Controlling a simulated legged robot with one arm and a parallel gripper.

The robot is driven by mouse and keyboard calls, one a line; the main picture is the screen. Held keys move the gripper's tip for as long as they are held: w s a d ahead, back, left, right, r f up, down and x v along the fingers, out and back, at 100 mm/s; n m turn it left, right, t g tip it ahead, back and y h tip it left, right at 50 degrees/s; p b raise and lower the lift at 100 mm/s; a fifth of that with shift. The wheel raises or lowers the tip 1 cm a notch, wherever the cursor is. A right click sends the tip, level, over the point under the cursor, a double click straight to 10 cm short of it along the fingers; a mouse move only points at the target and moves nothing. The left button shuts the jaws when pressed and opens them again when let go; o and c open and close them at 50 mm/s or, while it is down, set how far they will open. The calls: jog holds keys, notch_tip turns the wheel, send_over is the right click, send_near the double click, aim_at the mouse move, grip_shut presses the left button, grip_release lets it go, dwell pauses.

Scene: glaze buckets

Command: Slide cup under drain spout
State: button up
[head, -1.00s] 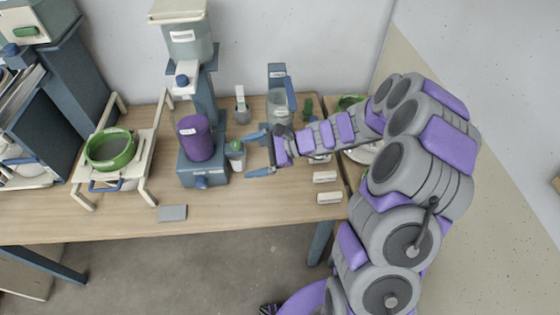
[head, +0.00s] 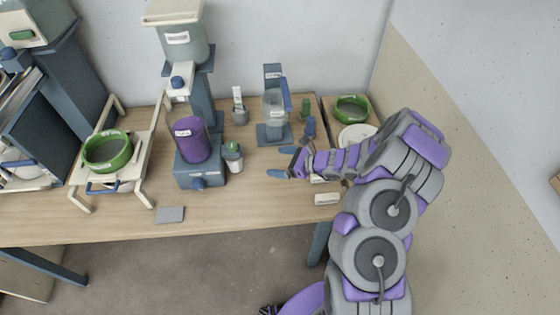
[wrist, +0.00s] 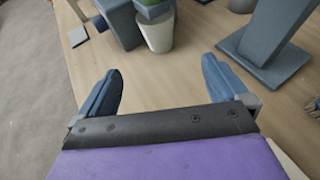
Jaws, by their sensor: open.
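A purple cup-like vessel (head: 191,142) stands on the blue base (head: 197,175) of a tall stand, below a pale tank (head: 183,45). A pale spout piece with a blue knob (head: 177,82) sits under the tank, above the vessel. A small whitish cup with a green top (head: 234,163) stands just right of the base; I cannot tell if they touch. It also shows in the wrist view (wrist: 157,36), ahead of the fingers. My gripper (head: 280,162) is open and empty, to the right of the small cup and apart from it; its blue fingers also show in the wrist view (wrist: 160,88).
A blue stand with a clear container (head: 275,105) is behind my gripper. A green ring-shaped sieve (head: 107,152) rests on a cream rack at left. A grey plate (head: 170,214) lies near the front edge. White labelled blocks (head: 327,199) lie at right. The front middle of the table is clear.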

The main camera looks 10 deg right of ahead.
aim_at(242, 160)
jog(key=b+x, duration=0.3)
jog(key=x, duration=1.5)
jog(key=shift+s+a, duration=0.1)
jog(key=c, duration=0.9)
jog(key=o, duration=0.9)
jog(key=p+v, duration=0.3)
jog(key=v, duration=1.4)
jog(key=shift+d, duration=0.25)
jog(key=shift+s+r, duration=0.1)
jog(key=shift+r, duration=0.05)
